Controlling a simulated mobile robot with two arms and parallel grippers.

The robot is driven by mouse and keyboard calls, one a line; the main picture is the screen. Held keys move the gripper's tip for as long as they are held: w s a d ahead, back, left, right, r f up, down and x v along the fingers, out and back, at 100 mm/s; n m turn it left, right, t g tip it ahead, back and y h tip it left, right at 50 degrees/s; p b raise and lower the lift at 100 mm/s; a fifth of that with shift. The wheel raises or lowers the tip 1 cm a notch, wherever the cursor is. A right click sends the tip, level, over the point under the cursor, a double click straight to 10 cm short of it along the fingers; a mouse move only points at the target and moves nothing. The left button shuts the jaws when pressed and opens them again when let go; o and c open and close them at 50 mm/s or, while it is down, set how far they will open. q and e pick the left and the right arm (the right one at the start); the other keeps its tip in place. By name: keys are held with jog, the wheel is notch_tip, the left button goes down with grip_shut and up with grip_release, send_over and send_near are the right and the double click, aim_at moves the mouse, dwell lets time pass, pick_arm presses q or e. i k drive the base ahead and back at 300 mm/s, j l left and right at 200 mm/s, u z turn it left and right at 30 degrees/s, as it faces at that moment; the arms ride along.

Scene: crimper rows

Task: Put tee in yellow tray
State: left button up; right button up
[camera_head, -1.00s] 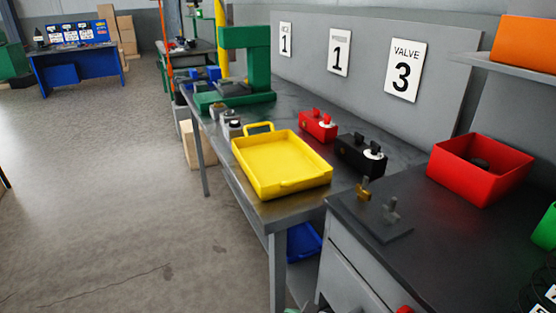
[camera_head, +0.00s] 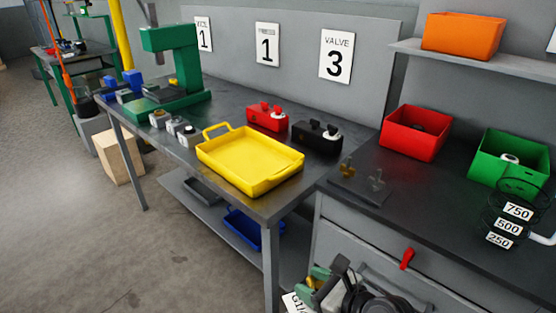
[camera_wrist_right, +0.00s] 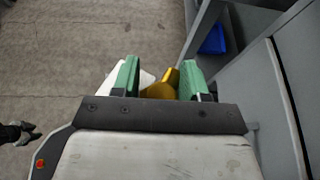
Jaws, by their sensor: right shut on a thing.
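The yellow tray (camera_head: 205,158) lies on the grey bench in the head view, and its inside looks empty. My right gripper (camera_head: 318,277) is low at the bottom edge of the head view, in front of the drawer cabinet and below the tray. In the right wrist view its green fingers (camera_wrist_right: 160,78) are shut on a brass-coloured piece, the tee (camera_wrist_right: 160,91), partly hidden between them. A white tag (camera_head: 294,303) with partly readable lettering shows beside the gripper.
A red box (camera_head: 267,117) and a black box (camera_head: 316,138) stand behind the tray. A dark plate (camera_head: 365,192) with small fittings lies on the cabinet to the right, near red (camera_head: 412,140) and green (camera_head: 510,168) bins.

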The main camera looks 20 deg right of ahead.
aim_at(236, 154)
jog(key=i+j+z, duration=0.4)
jog(key=j+z, duration=0.15)
jog(key=i+j+z, duration=0.3)
jog(key=j+z, duration=0.25)
jog(key=j, duration=0.25)
jog(key=j+z, duration=0.3)
jog(key=i+j+z, duration=0.1)
jog(key=j+z, duration=0.15)
jog(key=j, duration=0.35)
